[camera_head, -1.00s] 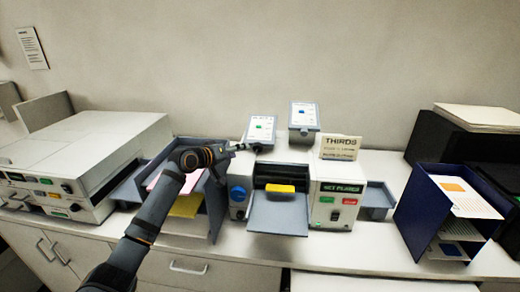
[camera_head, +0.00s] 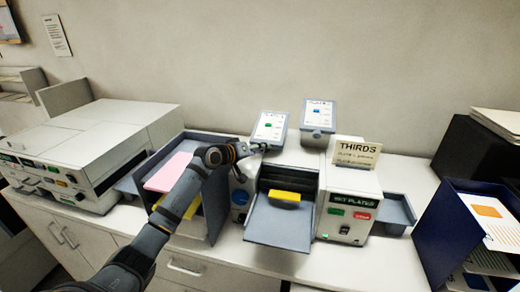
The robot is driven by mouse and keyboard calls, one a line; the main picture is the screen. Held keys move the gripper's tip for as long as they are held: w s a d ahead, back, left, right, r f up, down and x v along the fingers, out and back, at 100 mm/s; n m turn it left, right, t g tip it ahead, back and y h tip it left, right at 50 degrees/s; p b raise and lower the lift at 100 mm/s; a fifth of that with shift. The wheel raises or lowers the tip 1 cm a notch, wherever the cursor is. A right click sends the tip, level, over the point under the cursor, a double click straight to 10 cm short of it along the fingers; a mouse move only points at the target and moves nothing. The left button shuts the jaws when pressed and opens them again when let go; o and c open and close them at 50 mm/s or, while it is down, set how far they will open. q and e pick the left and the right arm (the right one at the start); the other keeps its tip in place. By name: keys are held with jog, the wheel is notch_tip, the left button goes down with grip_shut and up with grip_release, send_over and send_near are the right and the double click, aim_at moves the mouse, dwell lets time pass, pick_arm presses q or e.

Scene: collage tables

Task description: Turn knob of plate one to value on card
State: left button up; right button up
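A white card (camera_head: 346,149) headed "THIRDS" stands on top of the machine; its smaller lines are too small to read surely. Two tilted panels stand behind the machine: a left one (camera_head: 270,126) with a green mark and a right one (camera_head: 318,115) with a blue mark. A blue round knob (camera_head: 240,197) is on the machine's front left. My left gripper (camera_head: 261,148) is at the lower edge of the left panel, above the blue knob. Its fingers are too small to tell open from shut, and contact is unclear. My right gripper is out of view.
The machine (camera_head: 345,225) has a "SET PLATES" label, green and red buttons, and a grey tray (camera_head: 275,226) with a yellow piece (camera_head: 285,197). A blue-grey bin (camera_head: 217,215) lies under my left arm. A dark blue rack (camera_head: 440,235) stands at right.

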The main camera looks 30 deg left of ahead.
pick_arm(q)
jog(key=shift+w, duration=0.1)
jog(key=shift+c, duration=1.1)
jog(key=shift+w+d+f, duration=0.1)
jog(key=shift+c, duration=2.3)
jog(key=shift+d+r+m+g+y, duration=0.15)
jog(key=shift+m+y, duration=0.1)
jog(key=shift+y, duration=0.45)
jog(key=shift+d+r+m+g+y, duration=0.15)
jog(key=shift+m+y, duration=0.1)
jog(key=shift+y, duration=0.45)
jog(key=y, duration=0.1)
jog(key=m+g+y, duration=0.1)
jog(key=y, duration=0.1)
jog(key=shift+w+d, duration=0.15)
jog(key=shift+d, duration=0.2)
jog(key=y, duration=0.3)
jog(key=shift+d+m+g, duration=0.25)
jog(key=shift+m+g, duration=0.15)
jog(key=shift+w+d+m+y+b, duration=0.15)
jog(key=shift+m+y+b, duration=0.25)
jog(key=shift+y, duration=0.9)
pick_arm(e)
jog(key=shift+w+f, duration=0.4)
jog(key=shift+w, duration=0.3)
pick_arm(q)
jog(key=shift+g, duration=0.3)
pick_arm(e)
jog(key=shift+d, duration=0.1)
